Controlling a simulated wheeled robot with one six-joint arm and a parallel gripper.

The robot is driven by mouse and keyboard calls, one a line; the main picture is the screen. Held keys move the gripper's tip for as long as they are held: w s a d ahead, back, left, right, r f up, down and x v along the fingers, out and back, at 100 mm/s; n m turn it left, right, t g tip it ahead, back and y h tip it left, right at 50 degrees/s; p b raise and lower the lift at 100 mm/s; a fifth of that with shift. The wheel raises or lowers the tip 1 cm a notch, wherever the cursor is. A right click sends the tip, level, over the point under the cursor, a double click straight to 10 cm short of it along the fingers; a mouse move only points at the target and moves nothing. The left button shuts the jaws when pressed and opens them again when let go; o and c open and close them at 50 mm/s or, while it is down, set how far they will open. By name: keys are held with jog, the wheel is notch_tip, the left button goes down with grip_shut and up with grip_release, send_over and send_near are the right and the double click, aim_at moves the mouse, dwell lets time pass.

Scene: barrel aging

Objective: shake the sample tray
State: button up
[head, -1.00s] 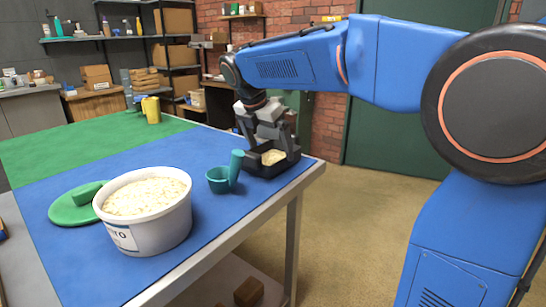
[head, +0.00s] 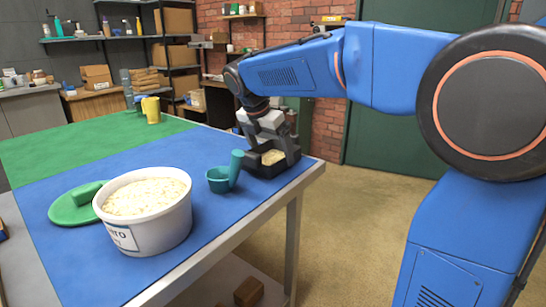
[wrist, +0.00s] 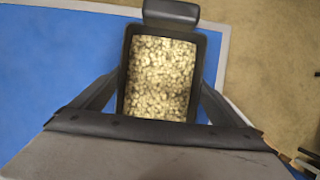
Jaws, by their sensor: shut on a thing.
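The sample tray (head: 289,160) is a small black rectangular tray at the right corner of the blue mat. It holds a layer of pale, grain-like pieces, seen from above in the wrist view (wrist: 163,78). My gripper (head: 262,146) comes down from above at the tray's left side and is shut on the tray. In the wrist view its dark fingers reach along both sides of the tray's near end. The tray's underside is hidden, so I cannot tell whether it touches the mat.
A teal scoop (head: 219,180) stands close left of the tray. A white tub (head: 150,236) of pale pieces and a green lid (head: 72,209) are at the front left. A yellow mug (head: 151,110) is farther back. The table edge is just right of the tray.

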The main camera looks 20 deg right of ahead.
jog(key=shift+r, duration=0.7)
dwell(0.7)
notch_tip(320, 180, up, 9)
dwell(1.9)
dwell(0.4)
